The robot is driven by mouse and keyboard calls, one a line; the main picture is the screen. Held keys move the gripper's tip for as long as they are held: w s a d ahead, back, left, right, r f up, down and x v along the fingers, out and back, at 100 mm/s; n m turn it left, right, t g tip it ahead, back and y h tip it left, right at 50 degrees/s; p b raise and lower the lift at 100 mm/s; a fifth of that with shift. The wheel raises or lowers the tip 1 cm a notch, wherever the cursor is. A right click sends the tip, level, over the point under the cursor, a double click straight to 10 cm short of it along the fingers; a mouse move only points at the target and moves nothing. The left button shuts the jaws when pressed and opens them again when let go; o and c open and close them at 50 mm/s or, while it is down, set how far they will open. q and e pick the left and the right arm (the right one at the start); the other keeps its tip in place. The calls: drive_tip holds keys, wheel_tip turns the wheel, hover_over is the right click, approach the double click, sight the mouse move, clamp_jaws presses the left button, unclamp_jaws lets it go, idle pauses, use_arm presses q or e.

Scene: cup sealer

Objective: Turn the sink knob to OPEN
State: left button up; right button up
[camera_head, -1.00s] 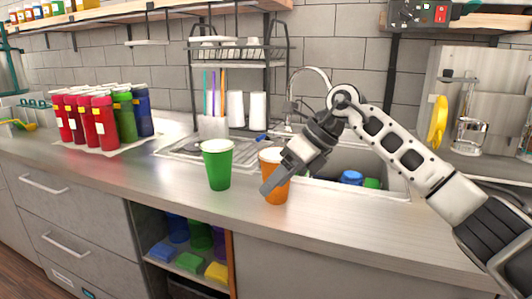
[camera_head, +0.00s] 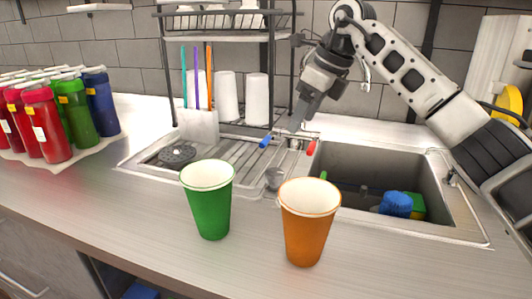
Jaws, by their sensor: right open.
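The sink (camera_head: 345,225) is at the right of the counter. At its back left are a blue-tipped knob (camera_head: 265,141) and a red-tipped knob (camera_head: 311,148). A bit of the chrome faucet (camera_head: 365,76) shows behind my right arm; the rest is mostly hidden. My right gripper (camera_head: 297,124) is open and empty, pointing down just above and between the two knobs. I cannot tell whether it touches either one. My left gripper is out of view.
A green cup (camera_head: 208,205) and an orange cup (camera_head: 306,228) stand on the counter in front of the sink. A rack (camera_head: 225,38) with white cups and straws stands behind. Several coloured bottles (camera_head: 75,115) are at the left. Blue and green items (camera_head: 396,204) lie in the basin.

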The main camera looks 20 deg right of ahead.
drive_tip(key=p, duration=0.2)
approach(276, 172)
drive_tip(key=x, duration=0.7)
drive_tip(key=shift+a+f, duration=0.1)
drive_tip(key=shift+f, duration=0.1)
drive_tip(key=shift+w+a+f, duration=0.15)
drive_tip(key=shift+f, duration=0.55)
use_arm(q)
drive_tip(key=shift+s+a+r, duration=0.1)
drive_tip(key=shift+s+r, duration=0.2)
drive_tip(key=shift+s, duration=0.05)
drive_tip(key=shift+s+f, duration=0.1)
use_arm(e)
drive_tip(key=c, duration=1)
